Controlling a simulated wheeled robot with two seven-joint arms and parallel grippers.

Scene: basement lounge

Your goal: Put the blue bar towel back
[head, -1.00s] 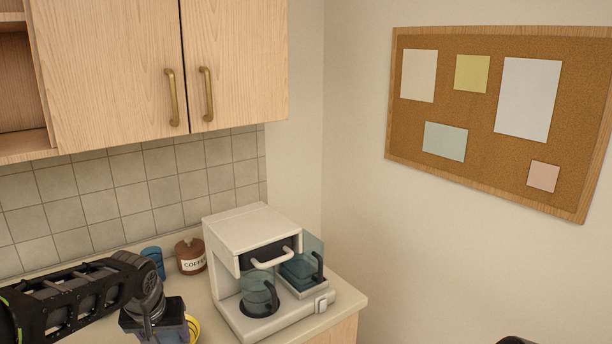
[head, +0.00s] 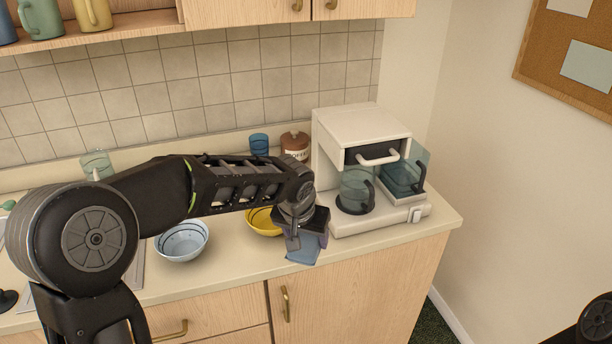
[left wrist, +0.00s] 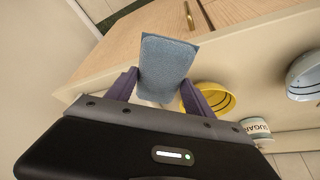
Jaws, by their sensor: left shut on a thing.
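The blue bar towel (head: 303,251) is a small folded blue cloth. My left gripper (head: 306,236) is shut on it, in front of the coffee machine's left side. In the left wrist view the towel (left wrist: 167,64) sticks out between the two purple-grey fingers (left wrist: 160,93). There it overlaps the counter's front edge and the cabinet front. I cannot tell if it touches the counter. My right gripper is not in view.
A yellow bowl (head: 261,221) stands just left of the gripper, a pale blue bowl (head: 181,241) farther left. The coffee machine (head: 362,135) with glass pots stands right. A brown coffee jar (head: 295,144) and blue cup (head: 259,144) stand behind. The counter's right end (head: 449,219) is clear.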

